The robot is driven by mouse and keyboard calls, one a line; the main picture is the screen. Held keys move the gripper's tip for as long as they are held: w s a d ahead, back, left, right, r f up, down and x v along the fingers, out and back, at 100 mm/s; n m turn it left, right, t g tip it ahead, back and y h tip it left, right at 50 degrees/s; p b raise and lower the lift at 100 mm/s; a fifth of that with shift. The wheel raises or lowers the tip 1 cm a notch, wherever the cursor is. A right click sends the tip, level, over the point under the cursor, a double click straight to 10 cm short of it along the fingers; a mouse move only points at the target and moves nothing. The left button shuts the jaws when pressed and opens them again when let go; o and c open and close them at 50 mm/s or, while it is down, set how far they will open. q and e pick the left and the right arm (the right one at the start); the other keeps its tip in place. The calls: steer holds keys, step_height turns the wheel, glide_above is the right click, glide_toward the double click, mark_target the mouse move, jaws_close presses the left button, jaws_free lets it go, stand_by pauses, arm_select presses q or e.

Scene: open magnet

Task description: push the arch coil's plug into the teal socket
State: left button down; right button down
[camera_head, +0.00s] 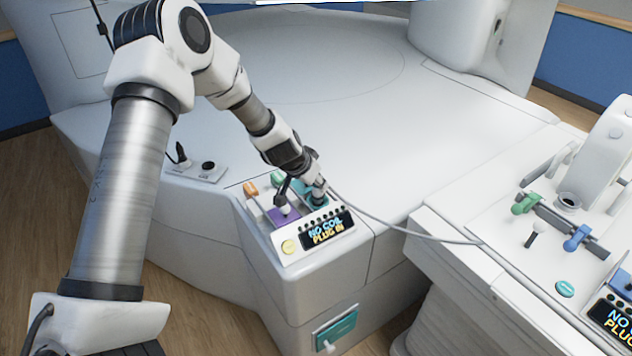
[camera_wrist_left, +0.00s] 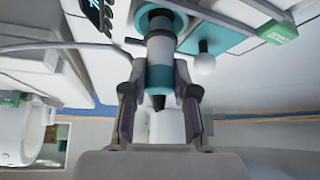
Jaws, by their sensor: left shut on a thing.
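My left gripper (camera_head: 316,178) is over the console's far right corner, shut on the plug, which mostly hides behind the fingers there. In the left wrist view the plug (camera_wrist_left: 160,52) is a pale cylinder with a teal band, between the two fingers (camera_wrist_left: 160,98). Its far end meets the round teal socket (camera_wrist_left: 178,20); I cannot tell how deep it sits. The socket's teal panel (camera_head: 318,200) shows beside the gripper in the head view. The display (camera_head: 327,230) reads "NO COIL PLUG IN". A white arch-shaped part (camera_head: 606,142), perhaps the arch coil, stands at the right.
A thin grey cable (camera_head: 400,229) runs from the gripper area to the right-hand cart. A purple panel with a dark lever (camera_head: 283,214) is just left of the socket. A white-knobbed lever (camera_wrist_left: 205,62) stands close to the plug. The wide white table (camera_head: 400,130) behind is clear.

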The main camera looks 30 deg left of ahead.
arm_select(q)
steer(key=shift+f+b, duration=0.95)
steer(key=shift+f, duration=0.1)
steer(key=c, duration=0.8)
jaws_free()
steer(key=shift+s+r, duration=0.1)
steer(key=shift+r, duration=0.1)
steer(key=v, duration=0.7)
steer(key=shift+s, duration=0.1)
